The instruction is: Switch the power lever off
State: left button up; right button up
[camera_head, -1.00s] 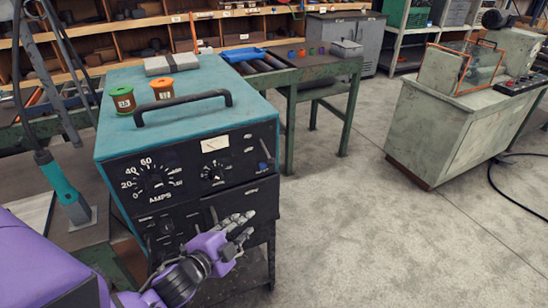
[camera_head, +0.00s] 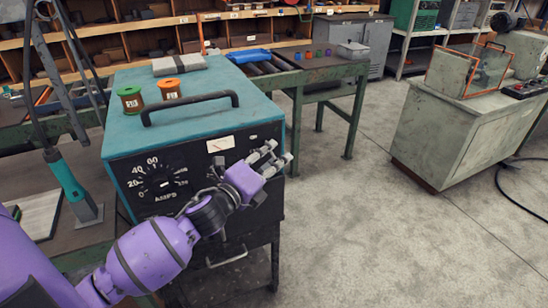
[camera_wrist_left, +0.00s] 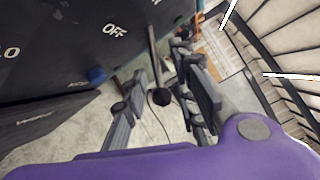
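The welder (camera_head: 190,110) is a teal-topped box with a black front panel and an AMPS dial (camera_head: 160,184). My left gripper (camera_head: 274,158) is in front of the panel's right part and hides the controls there. In the left wrist view its fingers (camera_wrist_left: 160,78) are apart. A thin grey lever (camera_wrist_left: 153,62) with a black ball end (camera_wrist_left: 162,97) shows between them, near the white OFF mark (camera_wrist_left: 115,31). I cannot tell whether a finger touches the lever. My right gripper is not in view.
A blue knob (camera_wrist_left: 97,75) sits on the panel beside the fingers. Green (camera_head: 131,99) and orange (camera_head: 169,88) spools, a grey block (camera_head: 179,65) and a black handle (camera_head: 190,105) are on the welder's top. The floor to its right is clear.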

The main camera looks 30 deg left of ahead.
pick_arm(q)
jog(key=shift+w, duration=0.3)
grip_shut()
